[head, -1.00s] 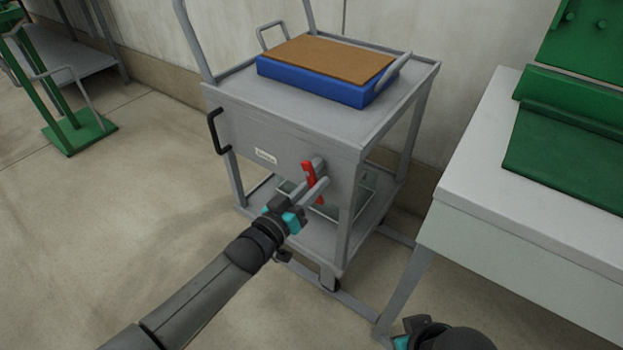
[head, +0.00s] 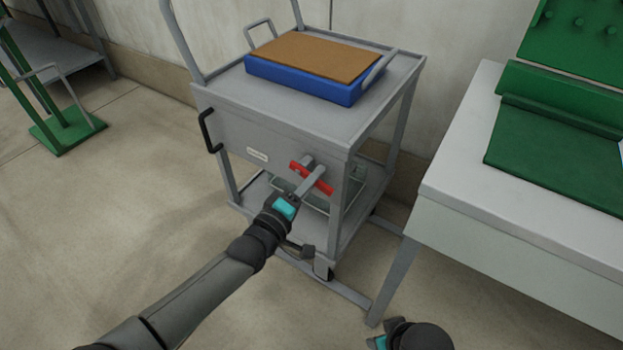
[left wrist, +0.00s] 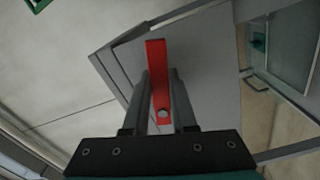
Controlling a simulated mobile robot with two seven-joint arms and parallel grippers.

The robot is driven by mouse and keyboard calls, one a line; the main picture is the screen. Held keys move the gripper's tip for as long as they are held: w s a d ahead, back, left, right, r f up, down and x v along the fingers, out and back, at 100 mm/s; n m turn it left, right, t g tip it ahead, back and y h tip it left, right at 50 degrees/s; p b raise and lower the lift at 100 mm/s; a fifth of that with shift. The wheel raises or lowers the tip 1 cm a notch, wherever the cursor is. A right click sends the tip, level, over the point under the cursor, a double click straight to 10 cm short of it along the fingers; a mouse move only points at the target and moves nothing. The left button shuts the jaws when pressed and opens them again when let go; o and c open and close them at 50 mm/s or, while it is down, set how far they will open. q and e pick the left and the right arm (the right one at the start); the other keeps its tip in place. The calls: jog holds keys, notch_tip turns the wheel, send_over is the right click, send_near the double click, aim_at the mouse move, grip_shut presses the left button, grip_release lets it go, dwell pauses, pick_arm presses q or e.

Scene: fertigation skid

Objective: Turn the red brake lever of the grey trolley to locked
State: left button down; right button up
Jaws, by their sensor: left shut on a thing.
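The grey trolley (head: 270,128) stands by the wall in the head view. The red brake lever (head: 297,168) is on its front panel, slanting from upper left to lower right. My left gripper (head: 312,180) reaches in from the lower left and is shut on the lever. In the left wrist view the red lever (left wrist: 157,60) lies between my left gripper's two fingers (left wrist: 162,95), with a round bolt head near its lower end. The fingers hide part of the lever in the head view. My right gripper (head: 385,338) is only partly in view at the bottom edge.
A blue tray (head: 290,80) with a brown top rests on the trolley. A black handle (head: 207,130) and a small white label (head: 257,155), too small to read, are on its panel. A white table (head: 465,150) stands close at the right.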

pick_arm(q)
jog(key=n, duration=0.2)
jog(key=shift+d+r+n, duration=0.1)
jog(key=shift+r+n, duration=0.2)
jog(key=shift+r, duration=0.05)
jog(key=shift+n, duration=0.3)
pick_arm(e)
jog(key=shift+w+r, duration=0.1)
pick_arm(q)
jog(key=shift+r, duration=0.15)
pick_arm(e)
jog(key=shift+w+r, duration=0.1)
jog(key=shift+r, duration=0.05)
pick_arm(q)
jog(key=c, duration=0.7)
grip_release()
jog(key=shift+s, duration=0.15)
pick_arm(e)
jog(key=shift+s, duration=0.2)
